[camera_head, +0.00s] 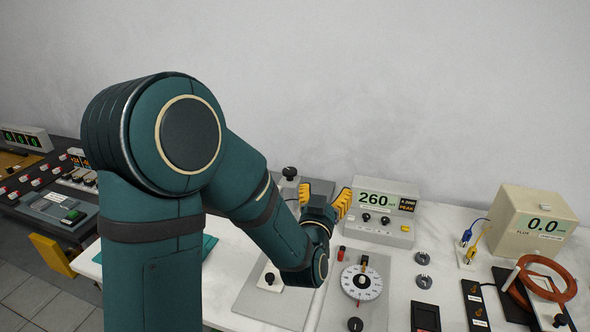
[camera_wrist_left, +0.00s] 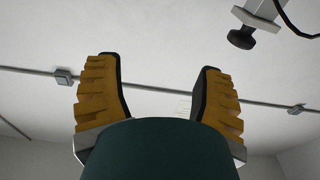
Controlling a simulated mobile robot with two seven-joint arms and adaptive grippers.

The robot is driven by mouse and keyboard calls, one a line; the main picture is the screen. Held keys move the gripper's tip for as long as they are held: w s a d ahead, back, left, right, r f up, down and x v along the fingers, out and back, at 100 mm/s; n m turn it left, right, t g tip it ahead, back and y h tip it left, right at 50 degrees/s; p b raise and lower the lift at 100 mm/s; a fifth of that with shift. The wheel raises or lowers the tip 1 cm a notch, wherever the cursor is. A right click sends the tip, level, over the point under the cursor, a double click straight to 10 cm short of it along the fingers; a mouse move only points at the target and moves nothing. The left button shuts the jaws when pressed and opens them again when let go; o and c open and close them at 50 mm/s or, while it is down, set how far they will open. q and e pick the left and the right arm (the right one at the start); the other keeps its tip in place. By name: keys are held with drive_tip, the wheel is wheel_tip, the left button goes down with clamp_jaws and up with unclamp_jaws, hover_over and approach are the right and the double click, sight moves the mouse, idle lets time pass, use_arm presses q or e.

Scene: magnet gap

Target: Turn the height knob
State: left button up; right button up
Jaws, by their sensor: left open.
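My left gripper (camera_head: 324,193) is open and empty, its yellow fingers pointing up in the head view. A black knob on a metal post (camera_wrist_left: 240,38) shows at the upper right of the left wrist view, clear of the fingers. Another black knob (camera_head: 269,279) sits on a grey plate (camera_head: 258,306). I cannot tell which is the height knob.
A meter reading 260 (camera_head: 387,212) stands right of the gripper. A white round dial (camera_head: 350,292) lies in front. A beige flux box (camera_head: 533,222) and an orange coiled cable (camera_head: 571,278) are at the right. A control console (camera_head: 50,212) is at the left.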

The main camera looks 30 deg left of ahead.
sight(290, 168)
use_arm(q)
drive_tip(key=s+a+f+n+g+y, duration=0.2)
drive_tip(key=s+a+y, duration=0.15)
drive_tip(key=a, duration=0.45)
drive_tip(key=b+x, duration=0.1)
drive_tip(key=x, duration=1.2)
drive_tip(key=shift+a, duration=0.1)
drive_tip(key=shift+s, duration=0.1)
drive_tip(key=c, duration=1.1)
clamp_jaws()
